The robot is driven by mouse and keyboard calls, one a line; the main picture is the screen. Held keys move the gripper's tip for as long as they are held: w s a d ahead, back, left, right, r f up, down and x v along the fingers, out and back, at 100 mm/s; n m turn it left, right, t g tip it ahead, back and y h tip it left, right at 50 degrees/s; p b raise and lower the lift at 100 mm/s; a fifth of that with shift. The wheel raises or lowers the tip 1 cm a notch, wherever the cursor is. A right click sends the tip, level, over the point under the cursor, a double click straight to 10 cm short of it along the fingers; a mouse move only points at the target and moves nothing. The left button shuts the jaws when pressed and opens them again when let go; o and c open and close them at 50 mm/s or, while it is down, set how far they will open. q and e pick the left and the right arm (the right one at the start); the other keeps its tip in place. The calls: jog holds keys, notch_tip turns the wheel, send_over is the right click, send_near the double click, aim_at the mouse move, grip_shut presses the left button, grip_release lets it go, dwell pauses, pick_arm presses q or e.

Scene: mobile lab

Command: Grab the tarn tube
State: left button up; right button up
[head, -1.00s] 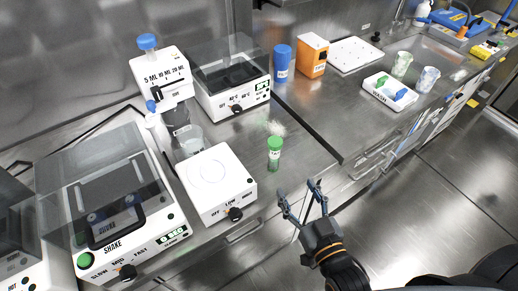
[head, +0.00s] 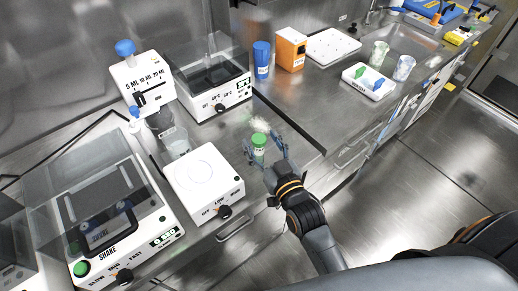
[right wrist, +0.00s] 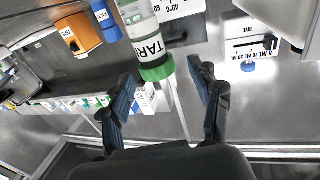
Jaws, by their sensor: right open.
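The tarn tube (head: 259,152) stands upright on the steel counter, with a green cap and a white label. In the right wrist view the tube (right wrist: 144,30) shows part of its label, reading "TAR". My right gripper (head: 266,150) is open at the tube, with a finger showing on either side of it in the head view. In the right wrist view the open fingers (right wrist: 162,72) have the green cap between and just beyond their tips; I cannot tell whether they touch it. My left gripper is not in view.
A white hotplate (head: 204,181) stands close left of the tube, and a lidded heater box (head: 222,103) behind it. A blue cup (head: 262,62) and an orange box (head: 290,48) stand farther back.

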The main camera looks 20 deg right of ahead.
jog(key=shift+w+a+f, duration=0.1)
jog(key=shift+w, duration=0.85)
jog(key=shift+c, duration=0.4)
grip_shut()
